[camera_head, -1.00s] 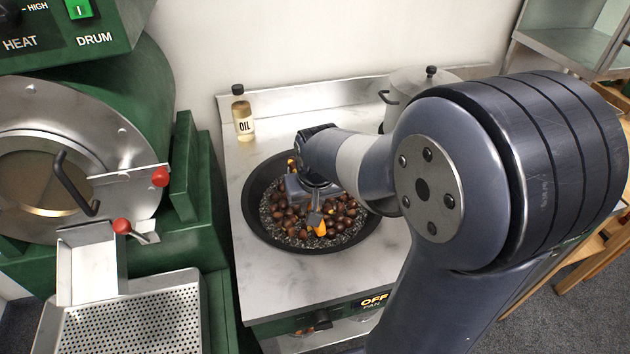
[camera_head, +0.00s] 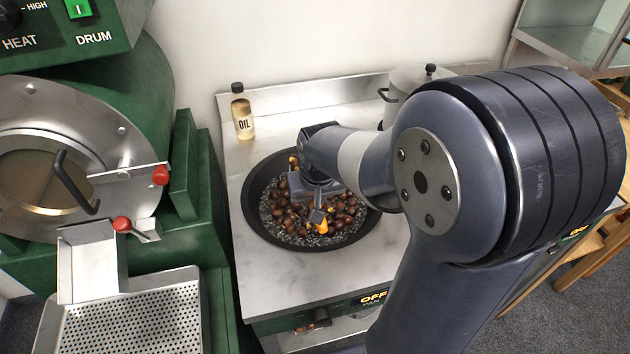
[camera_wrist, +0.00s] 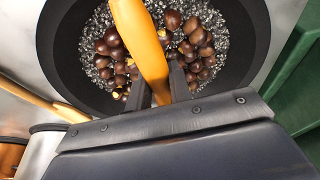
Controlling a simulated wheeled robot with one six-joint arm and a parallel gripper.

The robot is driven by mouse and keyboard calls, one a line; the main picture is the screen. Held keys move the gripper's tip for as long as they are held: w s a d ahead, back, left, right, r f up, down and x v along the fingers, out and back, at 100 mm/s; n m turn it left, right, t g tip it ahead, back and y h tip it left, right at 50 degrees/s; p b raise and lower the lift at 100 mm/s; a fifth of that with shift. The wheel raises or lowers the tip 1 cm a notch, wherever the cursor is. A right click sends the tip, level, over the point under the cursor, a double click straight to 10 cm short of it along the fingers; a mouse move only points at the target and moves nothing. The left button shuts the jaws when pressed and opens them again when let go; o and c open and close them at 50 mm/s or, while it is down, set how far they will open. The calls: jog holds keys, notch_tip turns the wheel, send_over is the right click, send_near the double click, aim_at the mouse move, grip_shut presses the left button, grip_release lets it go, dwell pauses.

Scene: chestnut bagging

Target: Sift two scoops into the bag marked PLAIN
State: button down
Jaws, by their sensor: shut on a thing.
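A wide black pan (camera_head: 258,222) holds brown chestnuts (camera_head: 293,215) on dark grit, and it also shows in the wrist view (camera_wrist: 62,45). Some chestnuts show yellow where they are split. My gripper (camera_head: 318,208) is low over the pan. In the wrist view my gripper (camera_wrist: 160,88) is shut on an orange handle (camera_wrist: 140,40) that reaches across the pan. Parts of this handle show on both sides of the gripper in the head view (camera_head: 321,227). The tool's working end is hidden. No bag marked PLAIN is in view.
An oil bottle (camera_head: 242,115) and a lidded pot (camera_head: 408,82) stand behind the pan on the metal counter (camera_head: 290,285). A green drum roaster (camera_head: 130,95) with a perforated tray (camera_head: 130,320) is at left. A light wooden handle (camera_wrist: 45,105) lies beside the pan.

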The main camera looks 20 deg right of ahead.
jog(key=shift+a, duration=0.35)
jog(key=d, duration=0.5)
jog(key=a, duration=0.5)
dwell(0.3)
